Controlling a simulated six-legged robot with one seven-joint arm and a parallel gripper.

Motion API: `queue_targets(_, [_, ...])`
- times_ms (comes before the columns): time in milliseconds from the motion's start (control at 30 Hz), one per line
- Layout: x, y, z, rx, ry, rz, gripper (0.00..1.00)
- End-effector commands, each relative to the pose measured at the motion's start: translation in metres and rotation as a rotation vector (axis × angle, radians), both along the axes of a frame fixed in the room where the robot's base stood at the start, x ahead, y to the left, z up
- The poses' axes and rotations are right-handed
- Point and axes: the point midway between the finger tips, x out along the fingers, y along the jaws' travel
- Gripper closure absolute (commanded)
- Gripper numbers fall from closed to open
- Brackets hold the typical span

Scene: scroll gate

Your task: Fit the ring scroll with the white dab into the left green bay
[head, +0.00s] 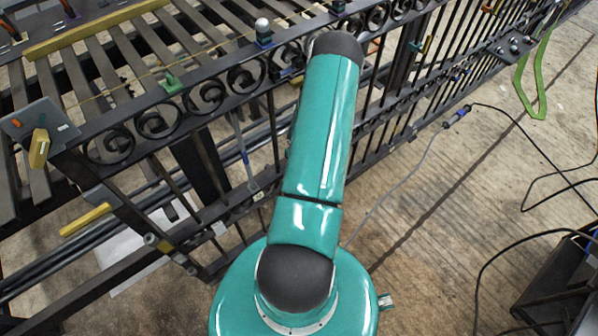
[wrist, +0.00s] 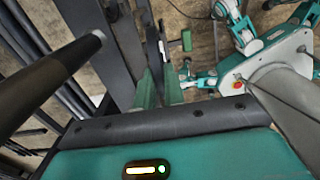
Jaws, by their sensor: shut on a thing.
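In the head view a row of dark iron scrolls (head: 203,100) runs along the top of the black gate (head: 215,125). I see no white dab on any of them. A small green piece (head: 172,84) sits on the top rail at left; I cannot tell if it marks the left green bay. My gripper is hidden in the head view behind my teal arm. In the wrist view two narrow green finger-like parts of my gripper (wrist: 160,88) appear shut on a dark iron piece (wrist: 154,50). I cannot confirm that this is the ring scroll.
A white-topped blue knob (head: 263,33) stands on the gate rail. A grey plate with a yellow tag (head: 39,148) is at the left end. Yellow bars lie nearby. A dark rod (wrist: 50,82) passes close at left in the wrist view.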

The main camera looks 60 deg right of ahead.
Motion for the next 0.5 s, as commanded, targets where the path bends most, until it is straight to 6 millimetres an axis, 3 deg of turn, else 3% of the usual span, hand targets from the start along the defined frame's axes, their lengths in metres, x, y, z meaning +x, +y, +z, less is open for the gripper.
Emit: queue_targets(500, [0.0003, -0.0001, -0.0054, 0.0, 0.0, 0.0, 1.0])
